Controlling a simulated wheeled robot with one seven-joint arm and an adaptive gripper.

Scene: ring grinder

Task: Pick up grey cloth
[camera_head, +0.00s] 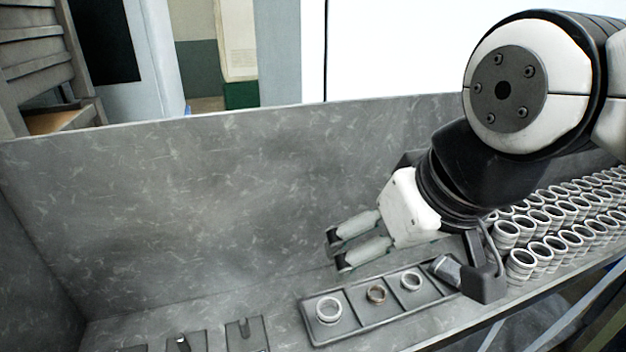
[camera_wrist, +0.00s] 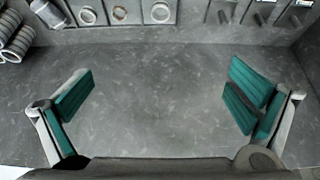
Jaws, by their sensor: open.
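A small grey roll-shaped piece (camera_head: 447,270) lies at the right end of the tray, beside my wrist; it may be the grey cloth, but I cannot tell. It also shows at the top left of the wrist view (camera_wrist: 48,13). No other cloth is clear. My gripper (camera_head: 340,249) hangs above the bench, behind the tray in the head view, pointing left. In the wrist view my gripper (camera_wrist: 160,95) is wide open, with bare bench between its green-padded fingers.
The grey tray (camera_head: 350,327) also holds several rings in separate compartments. Rows of stacked rings (camera_head: 555,225) stand at the right. Dark holders (camera_head: 246,334) with small tools are at the front left. A grey wall (camera_head: 180,205) backs the bench.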

